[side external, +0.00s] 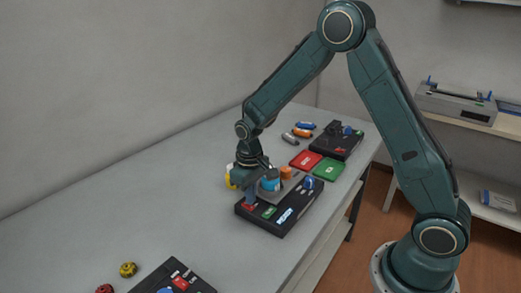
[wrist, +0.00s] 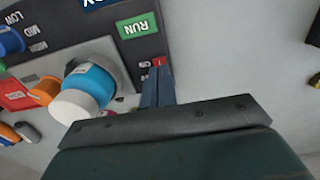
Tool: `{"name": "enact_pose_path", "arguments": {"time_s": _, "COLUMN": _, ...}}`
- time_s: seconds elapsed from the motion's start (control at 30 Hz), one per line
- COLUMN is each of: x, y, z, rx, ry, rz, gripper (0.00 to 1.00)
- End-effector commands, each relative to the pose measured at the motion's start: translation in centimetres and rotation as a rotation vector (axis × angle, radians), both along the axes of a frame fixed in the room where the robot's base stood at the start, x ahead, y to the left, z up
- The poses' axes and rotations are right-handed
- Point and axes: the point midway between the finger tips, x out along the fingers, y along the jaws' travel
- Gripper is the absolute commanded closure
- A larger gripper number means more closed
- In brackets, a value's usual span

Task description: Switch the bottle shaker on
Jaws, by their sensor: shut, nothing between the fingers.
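A black panel device (side external: 262,222) stands on the bench with a blue bottle (side external: 270,184) with a white cap on its grey plate. The bottle also shows in the wrist view (wrist: 89,84).
An orange cylinder (side external: 286,172) stands beside the bottle. Red (side external: 305,159) and green (side external: 328,170) pads and another black device (side external: 337,140) lie behind. A further black device (side external: 165,278) is at the front.

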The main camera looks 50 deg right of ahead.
Motion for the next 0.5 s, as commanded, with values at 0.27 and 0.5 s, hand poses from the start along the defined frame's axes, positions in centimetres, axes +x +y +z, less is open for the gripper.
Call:
{"name": "enact_pose_path", "arguments": {"time_s": 0.27, "x": 0.0, "y": 0.0, "z": 1.6, "rx": 0.000, "ry": -0.002, "rz": 0.000, "gripper": 1.00}}
{"name": "enact_pose_path", "arguments": {"time_s": 0.5, "x": 0.0, "y": 0.0, "z": 3.0, "rx": 0.000, "ry": -0.002, "rz": 0.000, "gripper": 1.00}}
